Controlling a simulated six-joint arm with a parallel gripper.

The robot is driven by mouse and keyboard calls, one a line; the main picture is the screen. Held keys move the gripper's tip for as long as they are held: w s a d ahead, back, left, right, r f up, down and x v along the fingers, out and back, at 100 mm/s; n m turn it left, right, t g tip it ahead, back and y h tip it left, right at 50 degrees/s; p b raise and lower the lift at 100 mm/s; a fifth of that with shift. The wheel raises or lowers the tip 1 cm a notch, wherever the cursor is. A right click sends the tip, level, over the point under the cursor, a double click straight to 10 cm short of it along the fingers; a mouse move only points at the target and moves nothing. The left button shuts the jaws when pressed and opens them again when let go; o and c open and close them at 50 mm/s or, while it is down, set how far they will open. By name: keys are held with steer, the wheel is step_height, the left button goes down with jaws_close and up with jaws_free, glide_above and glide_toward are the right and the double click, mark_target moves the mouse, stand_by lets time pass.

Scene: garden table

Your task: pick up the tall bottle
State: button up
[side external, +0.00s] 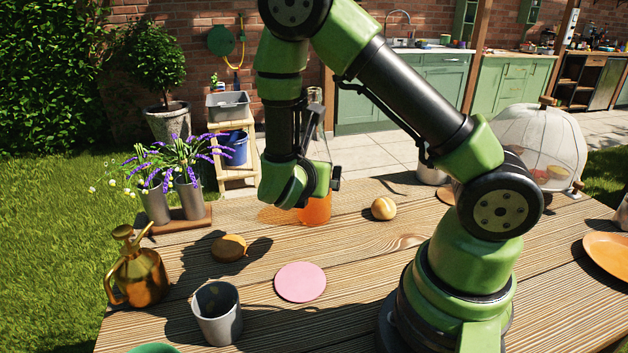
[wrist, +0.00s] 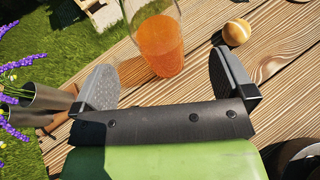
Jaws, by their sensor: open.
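The tall bottle (side external: 316,207) is clear glass with orange liquid in its lower part. It stands upright on the wooden table, partly hidden behind my gripper in the side view. In the wrist view the bottle (wrist: 160,45) stands just beyond the fingertips, roughly midway between them, with its top cut off by the frame edge. My gripper (wrist: 162,85) is open and empty, its two grey pads spread wider than the bottle. In the side view my gripper (side external: 335,180) is low over the table beside the bottle; whether it touches the bottle cannot be told there.
A yellow-brown round fruit (side external: 384,208) lies right of the bottle. Metal vases with purple flowers (side external: 188,195) stand at left. A brown bun-like item (side external: 229,248), a pink disc (side external: 300,282), a grey metal cup (side external: 216,312) and a brass watering can (side external: 138,272) are nearer the front.

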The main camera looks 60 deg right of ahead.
steer(key=x, duration=1)
steer(key=shift+w+f+n, duration=0.25)
steer(key=shift+w+n, duration=0.15)
steer(key=shift+a, duration=0.15)
steer(key=c, duration=1.4)
